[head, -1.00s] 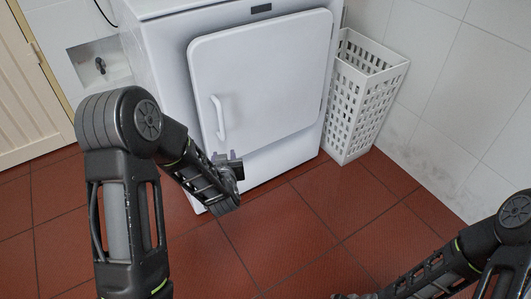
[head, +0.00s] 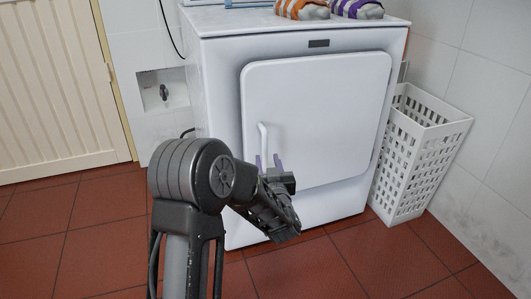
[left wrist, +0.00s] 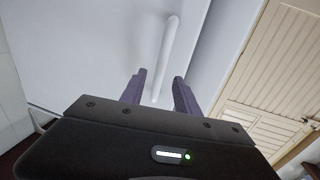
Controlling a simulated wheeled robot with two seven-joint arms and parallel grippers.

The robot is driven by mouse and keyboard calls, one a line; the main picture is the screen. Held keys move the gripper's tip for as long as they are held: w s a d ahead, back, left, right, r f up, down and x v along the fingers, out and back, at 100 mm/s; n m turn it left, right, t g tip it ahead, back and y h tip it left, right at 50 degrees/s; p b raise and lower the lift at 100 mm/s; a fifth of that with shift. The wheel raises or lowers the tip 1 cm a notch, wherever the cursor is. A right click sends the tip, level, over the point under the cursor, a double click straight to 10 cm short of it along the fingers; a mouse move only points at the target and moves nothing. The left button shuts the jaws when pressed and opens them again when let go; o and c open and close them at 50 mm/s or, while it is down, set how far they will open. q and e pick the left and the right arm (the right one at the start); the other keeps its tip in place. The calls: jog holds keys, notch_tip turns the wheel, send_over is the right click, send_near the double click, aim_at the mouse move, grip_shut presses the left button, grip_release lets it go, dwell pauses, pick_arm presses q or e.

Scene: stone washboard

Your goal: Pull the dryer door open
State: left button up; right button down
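The white dryer (head: 222,120) stands ahead, its square white door (head: 325,110) on the front and looking shut. A white vertical bar handle (head: 263,138) sits near the door's left edge. My left gripper (head: 268,160) is at the handle's lower end, its two purple fingers apart and pointing at the door. In the left wrist view the handle (left wrist: 167,50) runs down between the open fingers (left wrist: 159,82), its lower end lying between them in the picture. I cannot tell whether the fingers touch it. My right gripper is out of view.
A white perforated basket (head: 415,165) stands right of the dryer by the tiled wall. Orange and purple striped items (head: 302,9) lie on the dryer top. A slatted door (head: 45,90) is at the left. The red tiled floor (head: 400,262) at front right is clear.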

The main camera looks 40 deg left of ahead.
aim_at(265, 152)
pick_arm(q)
jog(key=b+x, duration=0.1)
jog(key=x, duration=0.4)
jog(key=shift+a+f, duration=0.1)
jog(key=shift+f, duration=0.05)
jog(key=shift+w+a+b, duration=0.3)
jog(key=shift+w+a, duration=0.05)
jog(key=shift+w, duration=0.05)
jog(key=shift+c, duration=0.2)
grip_shut()
dwell(0.8)
